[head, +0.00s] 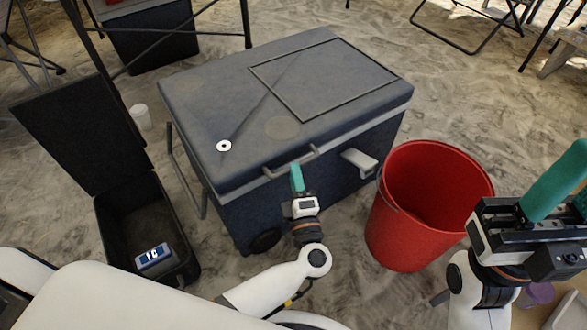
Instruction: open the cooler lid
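The large blue-grey cooler (228,210) stands in the middle with its lid (215,95) down flat on the body. A grey bar handle (312,150) sits along the lid's front edge. My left gripper (296,178) is at that handle, its teal fingertips beside or against the bar. I see it edge-on, so its opening and any hold on the bar cannot be told. My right gripper (562,190) is at the right edge, away from the cooler. Its teal fingers are partly cut off by the frame.
A red bin (400,240) stands close to the cooler's right front. An open black case (108,225) with a small blue-and-white device (153,257) inside is at left. A white cup (141,116) stands behind it.

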